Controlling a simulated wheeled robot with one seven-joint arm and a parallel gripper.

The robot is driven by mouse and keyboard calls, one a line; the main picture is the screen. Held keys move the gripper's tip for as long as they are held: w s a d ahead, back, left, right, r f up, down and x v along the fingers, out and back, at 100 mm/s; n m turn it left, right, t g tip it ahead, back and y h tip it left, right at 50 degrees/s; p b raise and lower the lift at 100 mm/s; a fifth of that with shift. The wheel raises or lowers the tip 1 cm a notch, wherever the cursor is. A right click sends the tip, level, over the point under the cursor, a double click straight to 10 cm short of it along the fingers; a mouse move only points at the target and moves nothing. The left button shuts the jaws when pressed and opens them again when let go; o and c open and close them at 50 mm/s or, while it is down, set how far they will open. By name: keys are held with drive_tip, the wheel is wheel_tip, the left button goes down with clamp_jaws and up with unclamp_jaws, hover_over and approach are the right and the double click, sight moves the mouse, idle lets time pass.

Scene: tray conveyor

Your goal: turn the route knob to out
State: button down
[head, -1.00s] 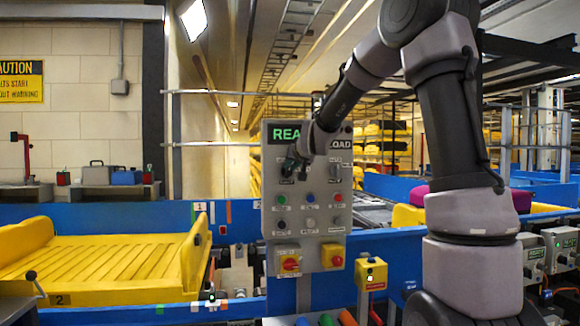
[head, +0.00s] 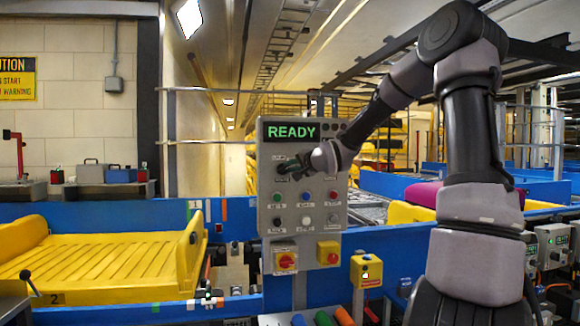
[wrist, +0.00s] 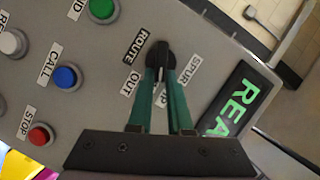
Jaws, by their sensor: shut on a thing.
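The route knob (wrist: 158,60) is a black knob on the grey control panel (head: 265,225). In the wrist view the labels ROUTE and OUT lie to its left, SPUR to its right, and another label is partly hidden by a finger. My gripper (wrist: 164,82) has two teal fingers shut on the knob, one on each side. In the head view my gripper (head: 289,166) meets the panel just under the green READY display (head: 291,132). There my fingers mostly hide the knob, so its exact pointing is unclear.
Coloured push buttons (head: 306,197) sit below the knob, close to my gripper. Lower are a red rotary switch (head: 286,261) and a yellow box with a red button (head: 328,253).

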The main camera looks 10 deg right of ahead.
drive_tip(key=shift+f+m+t+y, duration=0.3)
drive_tip(key=shift+m+t, duration=0.35)
drive_tip(key=shift+m, duration=1.1)
drive_tip(key=shift+f+m+t+y, duration=0.35)
drive_tip(key=shift+m+t, duration=0.35)
drive_tip(key=shift+m, duration=1.1)
drive_tip(key=shift+f+m+t+y, duration=0.15)
drive_tip(key=shift+f+m+t, duration=0.4)
drive_tip(key=shift+m, duration=1.2)
drive_tip(key=shift+w+r, duration=0.1)
drive_tip(key=shift+r, duration=0.15)
drive_tip(key=c, duration=0.8)
unclamp_jaws()
drive_tip(key=shift+c, duration=0.2)
drive_tip(key=shift+a+f, duration=0.1)
drive_tip(key=shift+f, duration=0.15)
